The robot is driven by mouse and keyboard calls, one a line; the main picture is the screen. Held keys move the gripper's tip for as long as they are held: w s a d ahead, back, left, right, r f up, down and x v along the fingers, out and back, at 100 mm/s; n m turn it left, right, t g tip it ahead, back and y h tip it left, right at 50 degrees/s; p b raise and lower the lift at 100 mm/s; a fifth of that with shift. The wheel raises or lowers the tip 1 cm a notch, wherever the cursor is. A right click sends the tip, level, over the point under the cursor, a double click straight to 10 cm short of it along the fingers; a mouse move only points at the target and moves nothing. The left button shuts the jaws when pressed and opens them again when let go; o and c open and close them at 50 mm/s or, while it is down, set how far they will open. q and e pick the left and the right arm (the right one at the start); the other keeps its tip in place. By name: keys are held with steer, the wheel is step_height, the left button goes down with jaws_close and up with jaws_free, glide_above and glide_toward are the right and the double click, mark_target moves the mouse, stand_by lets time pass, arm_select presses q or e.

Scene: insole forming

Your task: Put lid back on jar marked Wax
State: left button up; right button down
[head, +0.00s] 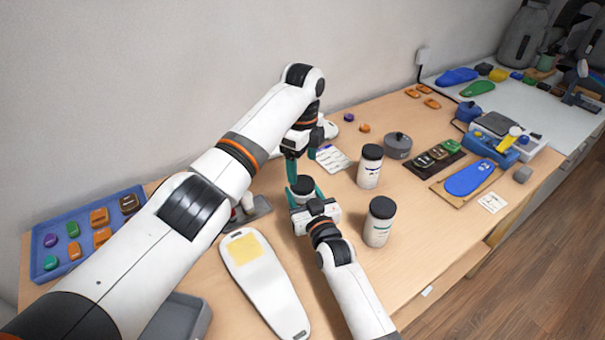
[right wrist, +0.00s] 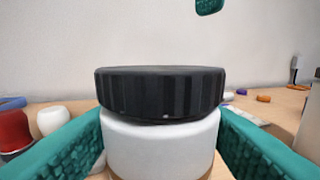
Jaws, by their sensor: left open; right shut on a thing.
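A white jar (right wrist: 160,145) stands between the teal fingers of my right gripper (head: 306,196), which is shut on it. A black ribbed lid (right wrist: 160,92) rests on top of this jar, roughly level and centred; it also shows in the head view (head: 302,184). I cannot tell whether it is fully seated. The jar's label is hidden, so I cannot read its name. My left gripper (head: 301,165) is open and empty above the lid, apart from it. One of its teal fingertips shows at the top of the right wrist view (right wrist: 209,5).
Two other white jars with black lids (head: 370,168) (head: 378,224) stand to the right. A white insole board with a yellow patch (head: 265,285) lies in front. A blue tray (head: 62,272) of coloured pieces is at left. A grey lidded pot (head: 398,146) stands behind the jars.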

steer(key=shift+c, duration=2.2)
jaws_free()
arm_select(q)
step_height(320, 180, up, 7)
steer(key=shift+f+b, duration=0.45)
steer(key=shift+f, duration=0.05)
arm_select(e)
steer(key=v, duration=1.2)
arm_select(q)
steer(key=shift+f, duration=0.1)
